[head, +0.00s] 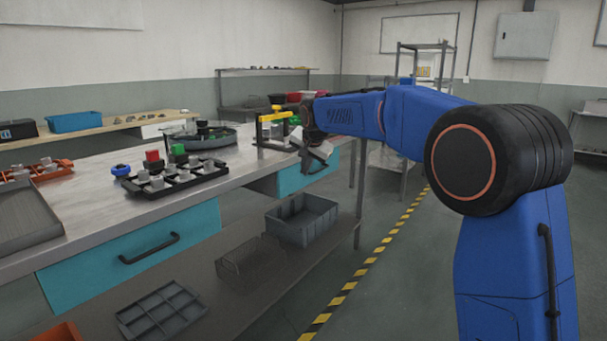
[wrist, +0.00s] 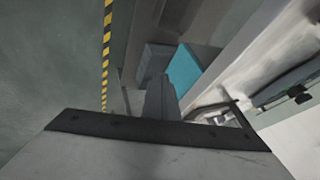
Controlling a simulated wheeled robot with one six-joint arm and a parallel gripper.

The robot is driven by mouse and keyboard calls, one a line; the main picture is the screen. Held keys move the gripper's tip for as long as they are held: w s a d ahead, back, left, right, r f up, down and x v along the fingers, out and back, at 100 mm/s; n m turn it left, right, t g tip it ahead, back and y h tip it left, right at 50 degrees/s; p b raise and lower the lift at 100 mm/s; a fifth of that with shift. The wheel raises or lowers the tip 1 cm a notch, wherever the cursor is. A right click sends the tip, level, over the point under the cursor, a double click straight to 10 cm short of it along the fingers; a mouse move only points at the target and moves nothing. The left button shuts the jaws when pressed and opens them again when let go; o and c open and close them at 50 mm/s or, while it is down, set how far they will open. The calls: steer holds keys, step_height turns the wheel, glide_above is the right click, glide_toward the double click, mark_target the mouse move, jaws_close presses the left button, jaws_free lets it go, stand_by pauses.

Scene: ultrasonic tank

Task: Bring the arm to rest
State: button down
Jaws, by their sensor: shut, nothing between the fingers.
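My blue arm (head: 400,115) reaches from the right toward the workbench in the head view. My gripper (head: 315,158) hangs past the bench's right end, beside the yellow and black frame there, with nothing seen in it. Whether it touches that frame I cannot tell. In the wrist view, a grey finger shape (wrist: 161,98) points out over the floor and the bench's side, and no object shows at it.
The workbench (head: 100,222) carries a black rack (head: 175,180), a round grey tray (head: 200,138) and a yellow frame (head: 275,118). A grey bin (head: 302,220) stands on the lower shelf. A yellow-black stripe (head: 370,262) marks open floor to the right.

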steer(key=s+d+n+g+h, duration=0.1)
steer(key=s+d, duration=1)
steer(key=s, duration=0.3)
steer(key=s+d+n, duration=0.2)
steer(key=s+d, duration=0.8)
steer(key=s, duration=0.5)
steer(key=s+d+f+n, duration=0.1)
steer(key=s+d+f, duration=0.2)
steer(key=s, duration=0.6)
steer(key=s+d+f, duration=0.2)
steer(key=s+f, duration=0.5)
steer(key=s, duration=0.3)
steer(key=s+d+f+n+g, duration=0.1)
steer(key=s+d+f, duration=0.2)
steer(key=s, duration=0.6)
steer(key=shift+s+d+f+n+h, duration=0.15)
steer(key=shift+d+f+n+h, duration=0.2)
steer(key=shift+f, duration=0.6)
